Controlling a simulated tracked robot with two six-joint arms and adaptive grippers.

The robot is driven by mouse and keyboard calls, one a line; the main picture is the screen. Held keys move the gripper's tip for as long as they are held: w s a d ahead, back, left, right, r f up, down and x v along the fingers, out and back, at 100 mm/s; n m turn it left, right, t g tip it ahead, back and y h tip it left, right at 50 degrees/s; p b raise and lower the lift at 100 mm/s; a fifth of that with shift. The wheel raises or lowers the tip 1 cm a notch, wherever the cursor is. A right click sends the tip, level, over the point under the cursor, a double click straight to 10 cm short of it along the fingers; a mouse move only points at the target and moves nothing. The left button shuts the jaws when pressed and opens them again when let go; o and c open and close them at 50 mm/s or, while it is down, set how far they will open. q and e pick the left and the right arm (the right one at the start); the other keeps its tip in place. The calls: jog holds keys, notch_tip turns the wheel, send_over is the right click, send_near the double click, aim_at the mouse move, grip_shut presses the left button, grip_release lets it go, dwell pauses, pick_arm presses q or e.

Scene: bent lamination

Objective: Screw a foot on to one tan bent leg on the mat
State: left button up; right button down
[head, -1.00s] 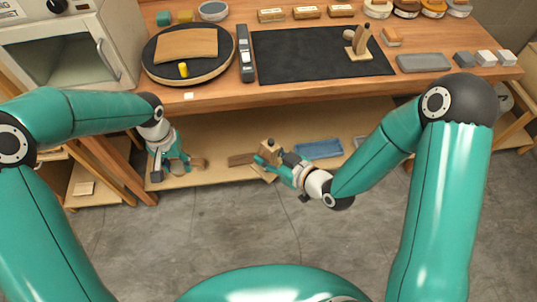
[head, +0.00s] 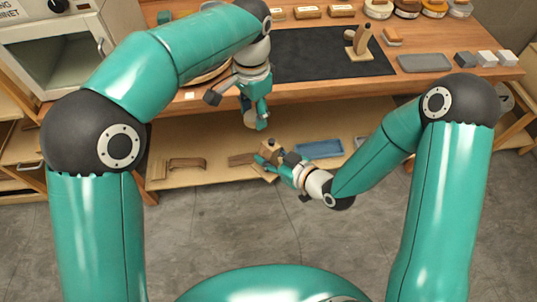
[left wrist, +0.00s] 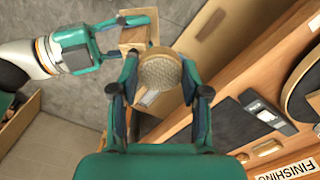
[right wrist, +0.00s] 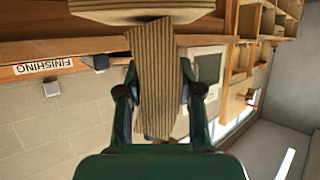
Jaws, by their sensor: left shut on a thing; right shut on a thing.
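My left gripper (head: 254,112) is shut on a round, tan-grey piece with a textured face, which looks like the foot (left wrist: 158,70). In the head view it hangs in front of the bench edge. My right gripper (head: 277,160) is shut on a tan, striped laminated wooden piece that looks like a bent leg (right wrist: 154,85), with a wider part across the top of the right wrist view. The foot is apart from the leg, above and left of it in the head view.
A lower shelf (head: 215,175) holds a brown bent piece (head: 187,163) and a blue tray (head: 320,149). A grey tray (head: 424,63) and small blocks (head: 485,57) lie right of the mat. My left arm hides much of the turntable.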

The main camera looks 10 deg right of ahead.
pick_arm(q)
jog(key=m, duration=0.1)
send_over(272, 141)
jog(key=shift+w+d+r, duration=0.2)
jog(key=shift+r, duration=0.2)
jog(key=shift+a+f, duration=0.1)
jog(key=shift+f, duration=1.9)
jog(key=shift+s+r, duration=0.1)
jog(key=shift+f, duration=0.9)
jog(key=shift+f, duration=0.55)
